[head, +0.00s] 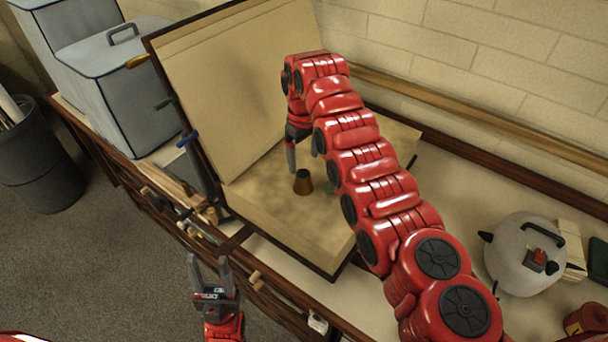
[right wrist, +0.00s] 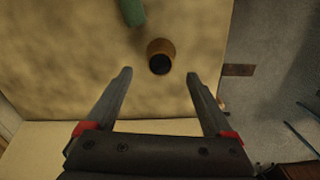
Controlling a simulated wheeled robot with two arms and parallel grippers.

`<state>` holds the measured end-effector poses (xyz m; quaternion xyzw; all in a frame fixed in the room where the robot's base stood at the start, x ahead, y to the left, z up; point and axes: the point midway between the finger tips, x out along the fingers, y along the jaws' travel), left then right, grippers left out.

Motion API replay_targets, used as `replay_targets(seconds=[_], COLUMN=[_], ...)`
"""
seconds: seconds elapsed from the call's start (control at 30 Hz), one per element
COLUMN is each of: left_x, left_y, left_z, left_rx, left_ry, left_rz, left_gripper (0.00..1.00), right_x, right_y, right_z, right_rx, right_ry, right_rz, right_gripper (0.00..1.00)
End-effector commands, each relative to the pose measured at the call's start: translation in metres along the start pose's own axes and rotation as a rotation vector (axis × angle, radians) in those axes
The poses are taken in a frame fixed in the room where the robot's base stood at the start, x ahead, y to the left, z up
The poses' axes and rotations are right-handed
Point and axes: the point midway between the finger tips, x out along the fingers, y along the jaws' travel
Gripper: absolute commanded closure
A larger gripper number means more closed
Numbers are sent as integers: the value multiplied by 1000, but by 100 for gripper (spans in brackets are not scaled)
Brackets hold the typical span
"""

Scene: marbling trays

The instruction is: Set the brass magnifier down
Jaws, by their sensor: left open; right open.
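The brass magnifier (head: 303,182), a small brass-coloured tapered cylinder with a dark top, stands upright on the tan lower panel (head: 300,238) of an open, dark-framed case. It also shows in the right wrist view (right wrist: 160,48), just beyond the fingertips and centred between them. My left gripper (head: 206,260) is open and empty, in front of the bench over the floor.
A green object (right wrist: 132,10) lies close to the magnifier, mostly hidden by my right arm in the head view. The raised panel (head: 225,90) stands behind on the left. A grey-white pot (head: 522,262) is at the right. Grey boxes (head: 120,90) stand at the left.

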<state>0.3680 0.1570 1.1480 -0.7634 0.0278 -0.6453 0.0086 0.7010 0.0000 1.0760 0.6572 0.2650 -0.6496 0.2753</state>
Motion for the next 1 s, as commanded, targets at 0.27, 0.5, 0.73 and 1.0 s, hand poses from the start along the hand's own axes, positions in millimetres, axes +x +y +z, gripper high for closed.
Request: replay_targets(seconds=[0.27, 0.5, 0.73, 1.0], left_x=[-12, -13, -13, -11], left_y=[0, 1, 1, 0], left_z=[2, 2, 2, 2], left_rx=[0, 0, 0, 0], left_ry=[1, 1, 1, 1], left_rz=[0, 0, 0, 0], left_gripper=[50, 50, 50, 50], right_x=[-40, -53, -53, -55], right_y=[0, 0, 0, 0], right_z=[0, 1, 1, 1], right_rx=[-1, 0, 0, 0], right_ry=[-5, -5, -5, -5], right_rz=[3, -1, -2, -2], right_gripper=[13, 13, 13, 13])
